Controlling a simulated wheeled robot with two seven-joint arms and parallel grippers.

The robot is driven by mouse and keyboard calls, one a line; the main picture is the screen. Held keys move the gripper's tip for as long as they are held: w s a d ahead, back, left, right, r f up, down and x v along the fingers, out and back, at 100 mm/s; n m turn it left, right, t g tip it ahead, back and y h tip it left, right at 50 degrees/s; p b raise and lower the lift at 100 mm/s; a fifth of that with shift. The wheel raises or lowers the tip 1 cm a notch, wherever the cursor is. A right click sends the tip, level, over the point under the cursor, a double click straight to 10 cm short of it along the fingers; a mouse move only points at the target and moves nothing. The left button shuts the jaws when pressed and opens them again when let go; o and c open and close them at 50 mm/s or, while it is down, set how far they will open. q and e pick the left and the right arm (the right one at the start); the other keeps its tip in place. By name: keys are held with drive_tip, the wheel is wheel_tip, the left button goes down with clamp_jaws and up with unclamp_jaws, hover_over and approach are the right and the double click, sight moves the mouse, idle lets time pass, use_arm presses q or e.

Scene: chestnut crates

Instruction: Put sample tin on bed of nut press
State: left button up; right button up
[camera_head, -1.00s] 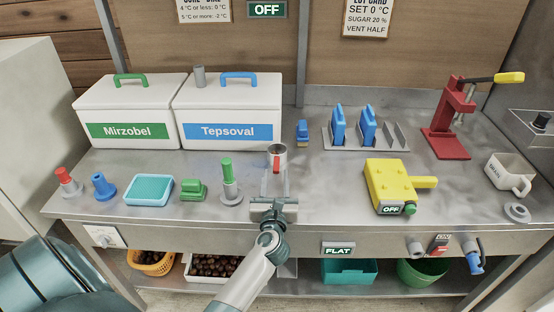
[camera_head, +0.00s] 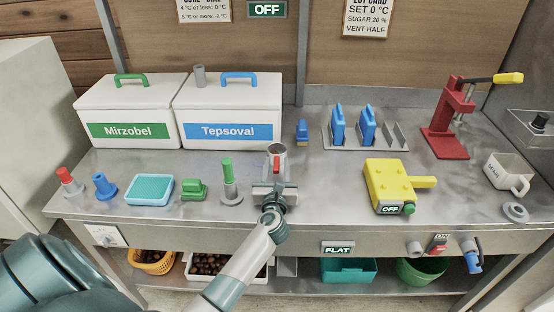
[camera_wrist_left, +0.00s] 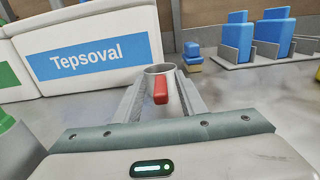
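The sample tin (camera_head: 276,151) is a small grey metal cup with a red tab on its near side. It stands upright on the steel bench, in front of the Tepsoval box's right end. My left gripper (camera_head: 276,168) is low behind it, fingers pointing forward. In the left wrist view the tin (camera_wrist_left: 160,69) lies between the two open fingertips, its red tab facing me; I see no firm contact. The red nut press (camera_head: 447,135) with a yellow-tipped lever stands at the right back; its bed is small and hard to make out. My right gripper is not in view.
A yellow device (camera_head: 388,183) marked OFF lies between the tin and the press. A rack (camera_head: 378,144) with blue pieces stands behind it. A green-topped post (camera_head: 229,181) is close left of my gripper. A mug (camera_head: 505,173) stands at the right edge.

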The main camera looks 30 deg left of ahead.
use_arm(q)
clamp_jaws()
drive_tip(key=shift+r, duration=0.15)
